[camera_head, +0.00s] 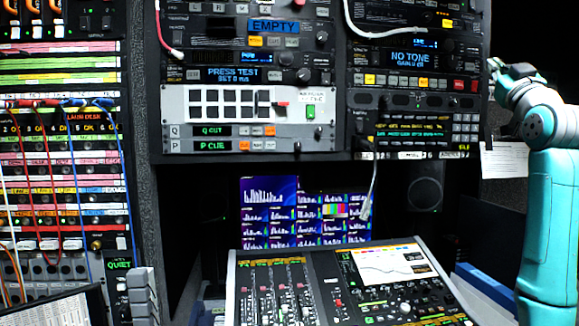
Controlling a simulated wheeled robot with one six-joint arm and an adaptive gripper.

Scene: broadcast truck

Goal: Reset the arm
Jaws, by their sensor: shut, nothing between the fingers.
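My teal arm stands along the right edge of the head view. Its thick lower link rises upright to a grey-capped joint. From there a shorter part bends up and to the left, and ends in small grey and teal joints near the right side of the equipment rack (482,60). I cannot make out my gripper or its fingers in this view. No object is seen held by the arm.
A mixing console (245,300) stands low in the middle, before lit monitors (268,190). A patch bay with cables (60,175) fills the left. A dark speaker (425,194) and white paper sheet (503,160) are near my arm. A laptop-like screen (45,310) is lower left.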

